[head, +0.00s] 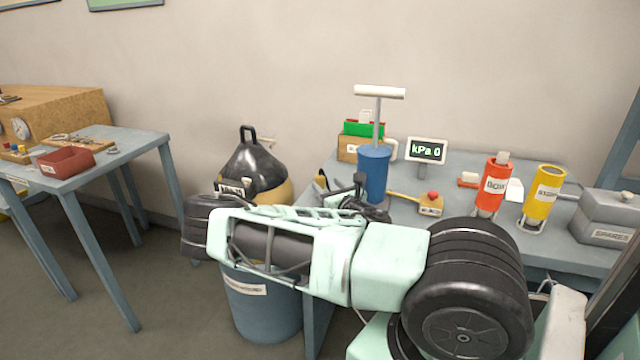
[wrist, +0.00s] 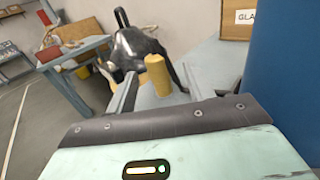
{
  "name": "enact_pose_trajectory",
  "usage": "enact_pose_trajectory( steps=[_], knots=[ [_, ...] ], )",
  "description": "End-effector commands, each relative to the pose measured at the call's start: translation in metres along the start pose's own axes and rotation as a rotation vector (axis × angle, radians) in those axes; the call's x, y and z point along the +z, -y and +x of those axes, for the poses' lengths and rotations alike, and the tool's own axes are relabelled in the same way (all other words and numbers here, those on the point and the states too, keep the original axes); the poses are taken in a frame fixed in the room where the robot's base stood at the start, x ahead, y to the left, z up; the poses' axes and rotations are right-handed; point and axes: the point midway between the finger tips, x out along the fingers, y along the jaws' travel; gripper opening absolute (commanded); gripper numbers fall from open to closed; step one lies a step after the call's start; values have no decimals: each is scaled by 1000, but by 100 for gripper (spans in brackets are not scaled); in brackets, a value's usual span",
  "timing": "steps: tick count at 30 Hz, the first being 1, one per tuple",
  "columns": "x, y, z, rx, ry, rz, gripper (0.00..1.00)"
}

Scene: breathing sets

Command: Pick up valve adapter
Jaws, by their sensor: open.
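A short brass-yellow cylinder (wrist: 158,75), which looks like the valve adapter, stands upright at the near left part of the grey-blue table in the wrist view. In the head view a small yellowish piece (head: 321,182) at the table's left edge seems to be the same thing, partly hidden by my arm. My gripper (head: 352,187) is low over the table, just right of that piece. In the wrist view the dark fingers of my gripper (wrist: 147,68) are apart, with the cylinder showing between them. I cannot tell whether they touch it.
A blue pump (head: 374,172) stands close by my gripper; its blue body fills the wrist view's right side. A kPa display (head: 426,151) and a red-buttoned yellow box (head: 430,205) are behind my arm.

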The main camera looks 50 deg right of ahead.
Motion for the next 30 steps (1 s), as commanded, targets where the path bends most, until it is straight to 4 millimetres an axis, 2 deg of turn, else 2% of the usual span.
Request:
enact_pose_trajectory(
  steps=[9, 13, 19, 24, 25, 30],
  knots=[
    [-1, -4, 42, 1, 1, 3, 53],
    [-2, -4, 49, 0, 0, 2, 53],
    [-3, -4, 50, 0, 0, 1, 53],
    [-3, -4, 49, 0, 0, 1, 5],
    [-3, -4, 49, 0, 0, 1, 0],
    [-2, -4, 49, 0, 1, 1, 0]
  ],
)
